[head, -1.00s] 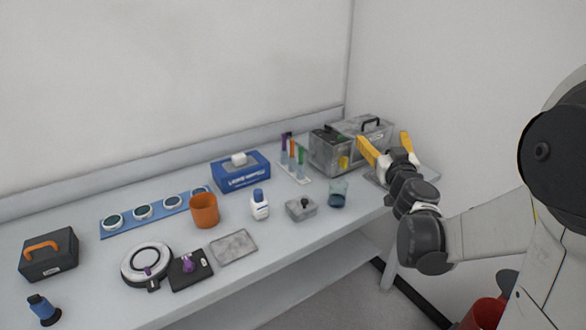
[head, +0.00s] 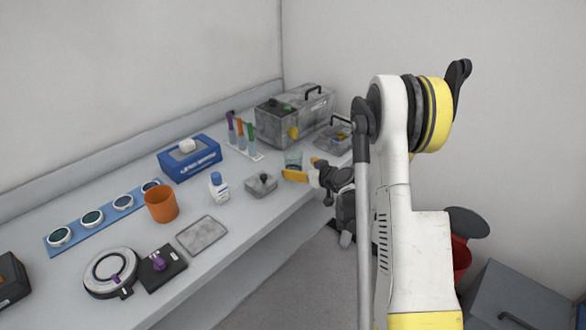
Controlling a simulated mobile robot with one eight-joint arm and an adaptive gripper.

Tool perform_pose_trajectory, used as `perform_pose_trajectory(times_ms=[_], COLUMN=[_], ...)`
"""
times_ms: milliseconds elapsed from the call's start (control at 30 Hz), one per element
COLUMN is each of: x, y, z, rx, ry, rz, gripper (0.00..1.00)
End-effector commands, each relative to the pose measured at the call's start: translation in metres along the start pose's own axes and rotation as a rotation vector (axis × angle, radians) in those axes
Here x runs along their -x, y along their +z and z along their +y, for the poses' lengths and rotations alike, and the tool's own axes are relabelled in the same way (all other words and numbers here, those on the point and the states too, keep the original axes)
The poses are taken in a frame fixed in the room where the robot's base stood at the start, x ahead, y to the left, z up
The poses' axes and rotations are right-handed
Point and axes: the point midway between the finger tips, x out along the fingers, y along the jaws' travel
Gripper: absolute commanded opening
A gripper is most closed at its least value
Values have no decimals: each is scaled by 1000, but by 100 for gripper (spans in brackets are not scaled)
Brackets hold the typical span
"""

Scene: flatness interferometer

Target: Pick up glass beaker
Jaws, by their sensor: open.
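The glass beaker (head: 293,159) stands upright near the front edge of the bench, toward its right end. It is clear glass with a bluish tint, and its lower part is hidden behind my gripper. My gripper (head: 301,168) has yellow fingers and is open. One finger lies in front of the beaker's lower part in the picture, and the other is to its right. I cannot tell whether either finger touches the glass.
A test tube rack (head: 247,150) and a large metal case (head: 295,115) stand behind. A small metal tray (head: 336,137) is at right.

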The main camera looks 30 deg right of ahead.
Motion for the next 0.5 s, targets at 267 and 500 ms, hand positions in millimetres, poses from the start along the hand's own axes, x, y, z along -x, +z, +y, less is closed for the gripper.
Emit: perform_pose_trajectory(times_ms=[267, 500], x=[-42, -47], y=[-2, -4], z=[-3, -3], rx=[2, 1], ry=[-1, 0], rz=[1, 1], gripper=[83, 83])
